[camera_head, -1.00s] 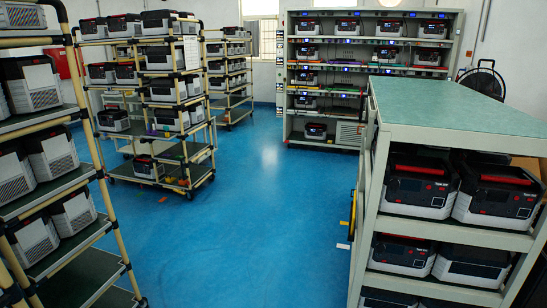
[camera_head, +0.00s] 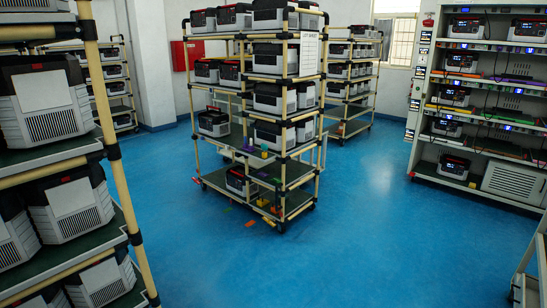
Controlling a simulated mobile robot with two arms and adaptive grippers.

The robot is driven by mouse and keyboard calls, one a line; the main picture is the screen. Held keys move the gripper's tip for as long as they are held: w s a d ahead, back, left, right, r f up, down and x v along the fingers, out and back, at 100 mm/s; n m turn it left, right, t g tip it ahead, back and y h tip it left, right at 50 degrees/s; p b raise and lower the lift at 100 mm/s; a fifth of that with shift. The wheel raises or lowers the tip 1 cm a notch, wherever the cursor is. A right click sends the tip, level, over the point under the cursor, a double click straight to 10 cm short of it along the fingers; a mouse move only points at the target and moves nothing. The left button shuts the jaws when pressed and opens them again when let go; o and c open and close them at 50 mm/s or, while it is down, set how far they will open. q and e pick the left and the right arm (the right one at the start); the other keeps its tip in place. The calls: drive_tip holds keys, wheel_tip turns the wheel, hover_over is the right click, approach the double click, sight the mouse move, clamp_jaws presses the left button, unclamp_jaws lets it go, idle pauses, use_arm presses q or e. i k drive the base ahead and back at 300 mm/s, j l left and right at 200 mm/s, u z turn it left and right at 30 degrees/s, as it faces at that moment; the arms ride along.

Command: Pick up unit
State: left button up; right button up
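Many similar units, boxy and grey-black with red handles, stand on racks; I cannot tell which one the task means. The nearest units are on the left rack, such as one on its upper shelf (camera_head: 45,100) and one below it (camera_head: 72,203). Other units sit on the wheeled rack in the middle, including one on a middle shelf (camera_head: 213,122) and one low down (camera_head: 238,180). More units stand in the large cabinet at right, such as one on its lower shelf (camera_head: 450,166). Neither of my grippers is in view.
The near left rack (camera_head: 118,170) with beige posts stands close by. The middle wheeled rack (camera_head: 285,120) has partly empty lower shelves. The tall cabinet (camera_head: 415,105) stands at right. Blue floor (camera_head: 350,230) is open between them. A rack edge (camera_head: 530,275) shows at bottom right. A red box (camera_head: 187,54) hangs on the wall.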

sight(218, 125)
drive_tip(key=i+z, duration=0.25)
drive_tip(key=i, duration=1.8)
drive_tip(key=i+j+u, duration=0.2)
drive_tip(key=i, duration=0.3)
drive_tip(key=i+j+u, duration=0.25)
drive_tip(key=i, duration=0.25)
drive_tip(key=i+j+u, duration=0.2)
drive_tip(key=i, duration=0.3)
drive_tip(key=i+j, duration=0.15)
drive_tip(key=j, duration=0.3)
drive_tip(key=i+j, duration=0.1)
drive_tip(key=j, duration=0.3)
drive_tip(key=i+j+z, duration=0.1)
drive_tip(key=j, duration=0.35)
drive_tip(key=i+j, duration=0.15)
drive_tip(key=j, duration=0.3)
